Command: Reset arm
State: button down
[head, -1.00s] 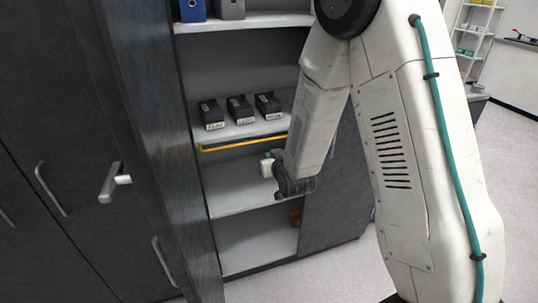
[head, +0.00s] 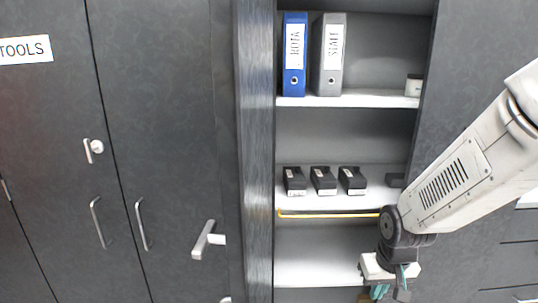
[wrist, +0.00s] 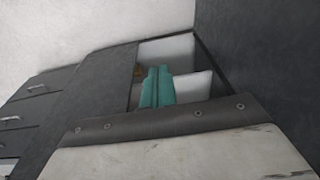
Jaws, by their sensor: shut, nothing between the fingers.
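My gripper (head: 380,290) is at the lower right in the head view, in front of the lower shelves of an open cabinet and partly cut off by the picture's bottom edge. In the wrist view its two teal fingers (wrist: 157,87) lie side by side, shut with nothing between them. My arm comes in from the right, its forearm slanting down to the wrist.
The cabinet holds a blue binder (head: 294,55), a grey binder (head: 332,55) and three black boxes (head: 323,181). A yellow bar (head: 330,215) runs below the boxes. A dark door (head: 255,150) stands open at left. Closed cabinets marked TOOLS (head: 25,49) are farther left.

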jog(key=s+d+r, duration=0.1)
jog(key=s+r, duration=1.7)
jog(key=s, duration=0.1)
jog(key=shift+s+d+r, duration=0.15)
jog(key=shift+d, duration=0.2)
